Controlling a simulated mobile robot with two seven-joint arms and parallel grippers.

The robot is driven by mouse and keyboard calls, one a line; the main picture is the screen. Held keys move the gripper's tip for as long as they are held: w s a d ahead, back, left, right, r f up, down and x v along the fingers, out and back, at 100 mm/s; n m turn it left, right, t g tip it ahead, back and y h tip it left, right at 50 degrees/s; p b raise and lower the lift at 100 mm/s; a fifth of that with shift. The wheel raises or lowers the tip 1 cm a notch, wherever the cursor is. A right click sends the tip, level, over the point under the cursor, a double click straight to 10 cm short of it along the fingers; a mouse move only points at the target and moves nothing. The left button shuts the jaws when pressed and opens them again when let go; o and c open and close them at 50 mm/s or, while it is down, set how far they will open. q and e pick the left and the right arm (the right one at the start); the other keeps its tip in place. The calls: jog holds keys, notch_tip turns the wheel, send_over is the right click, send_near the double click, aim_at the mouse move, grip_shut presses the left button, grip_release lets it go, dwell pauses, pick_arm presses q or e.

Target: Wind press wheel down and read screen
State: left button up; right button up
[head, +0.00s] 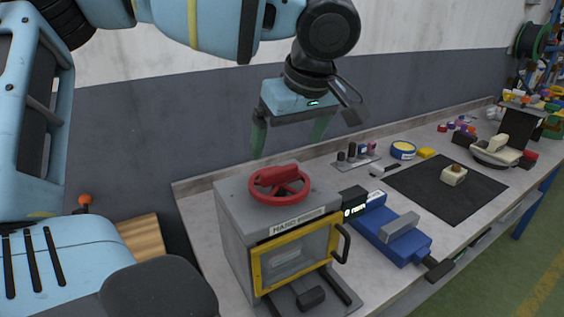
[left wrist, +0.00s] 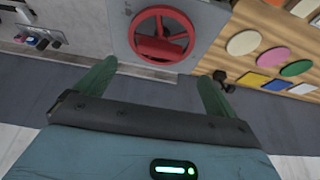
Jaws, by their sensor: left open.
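The red press wheel (head: 279,184) lies flat on top of a grey press box with a yellow-framed window (head: 298,257) and a dark handle. A label on its front edge seems to read "HARD PRESS", though it is small. A small dark screen (head: 354,200) with light characters is at the box's right side; I cannot read it clearly. My left gripper (head: 290,137) is open and empty, above and behind the wheel, fingers pointing down. In the left wrist view the wheel (left wrist: 162,36) shows beyond the open fingertips, not touched. My right gripper is not in view.
A blue vise (head: 392,232) stands right of the press on the bench. A black mat (head: 447,188) holds a small pale block. Tape rolls, a tool holder (head: 357,157) and a scale-like device are farther back. The wall is close behind the bench.

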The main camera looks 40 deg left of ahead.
aim_at(280, 169)
pick_arm(q)
jog(key=shift+a+f, duration=0.15)
jog(key=shift+f, duration=0.35)
jog(key=x, duration=0.6)
jog(key=shift+w+a+f, duration=0.1)
jog(key=shift+a+f, duration=0.1)
jog(key=shift+f, duration=0.15)
jog(key=c, duration=1)
